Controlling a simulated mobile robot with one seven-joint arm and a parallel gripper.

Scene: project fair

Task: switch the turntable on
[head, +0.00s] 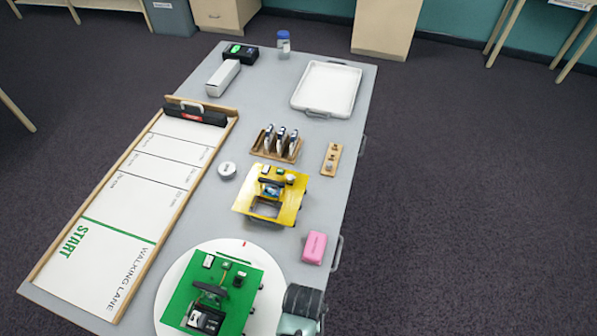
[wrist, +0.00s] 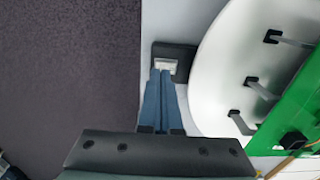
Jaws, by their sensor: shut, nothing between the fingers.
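The turntable is a white round disc (head: 174,285) at the near end of the table in the head view; it also shows at the right of the wrist view (wrist: 218,75). A green board (head: 178,296) with small parts lies on it. In the wrist view a dark block (wrist: 186,57) beside the disc carries a small pale switch (wrist: 166,63). My gripper (wrist: 163,76) is shut and empty, with its blue fingertips right at the near edge of the switch. I cannot tell whether they touch it. In the head view my arm hides the block and the fingertips.
On the grey table (head: 215,130) are a yellow board (head: 246,205), a pink box (head: 315,247), a wooden rack (head: 257,148), a white tray (head: 325,88) and a walking lane board (head: 125,200). Dark floor (head: 450,220) lies open to the right.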

